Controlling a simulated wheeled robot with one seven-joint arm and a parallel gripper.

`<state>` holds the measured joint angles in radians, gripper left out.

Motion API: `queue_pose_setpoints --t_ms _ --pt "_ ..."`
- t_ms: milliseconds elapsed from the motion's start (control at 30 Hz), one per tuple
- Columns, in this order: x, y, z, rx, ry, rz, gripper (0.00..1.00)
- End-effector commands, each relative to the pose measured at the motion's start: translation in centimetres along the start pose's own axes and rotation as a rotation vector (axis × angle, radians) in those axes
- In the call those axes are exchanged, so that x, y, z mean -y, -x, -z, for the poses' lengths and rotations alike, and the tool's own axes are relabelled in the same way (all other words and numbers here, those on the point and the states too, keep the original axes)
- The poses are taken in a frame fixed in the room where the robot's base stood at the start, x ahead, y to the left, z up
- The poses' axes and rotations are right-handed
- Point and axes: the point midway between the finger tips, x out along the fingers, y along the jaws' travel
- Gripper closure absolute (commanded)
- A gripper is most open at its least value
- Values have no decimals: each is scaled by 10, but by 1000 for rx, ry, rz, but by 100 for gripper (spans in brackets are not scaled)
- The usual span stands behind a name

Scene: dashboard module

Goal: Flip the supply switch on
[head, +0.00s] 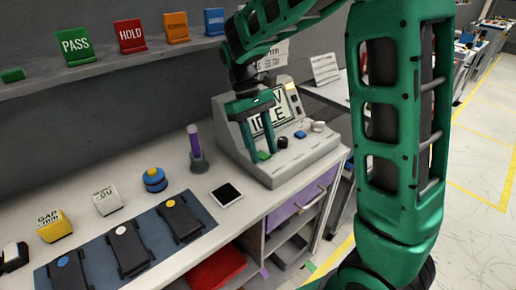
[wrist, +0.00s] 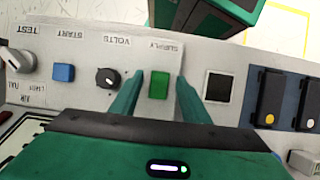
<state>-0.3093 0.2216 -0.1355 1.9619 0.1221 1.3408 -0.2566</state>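The supply switch is a green rocker (wrist: 159,85) under an upside-down SUPPLY label in the wrist view. In the head view it is a small green spot (head: 263,155) at the left end of the grey test console's (head: 238,135) sloping panel. My gripper (wrist: 159,76) is open, with one finger on each side of the switch and visible gaps between. In the head view my gripper (head: 260,153) reaches down in front of the console screen (head: 283,108), which shows IDLE, partly covered. I cannot tell whether the fingertips touch the panel.
A black pad (head: 227,194) and a purple-topped tool (head: 196,148) are beside the console. Black modules (head: 180,219) lie on a blue mat farther left.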

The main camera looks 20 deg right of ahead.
Motion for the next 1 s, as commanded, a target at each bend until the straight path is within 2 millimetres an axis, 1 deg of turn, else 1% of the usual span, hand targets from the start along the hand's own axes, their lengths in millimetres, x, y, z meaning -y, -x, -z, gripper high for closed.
queue_pose_setpoints --t_ms 133,233,500,600,700,833,1000 --pt "0 5 0 -2 0 0 58" --pt "0 17 1 -3 -1 -1 58" --pt "1 66 1 -2 2 0 58" --pt "1 83 1 -2 0 0 58" --pt "1 95 1 -2 2 0 58" --pt "1 104 0 -1 1 1 58" --pt "0 107 0 1 0 2 58"
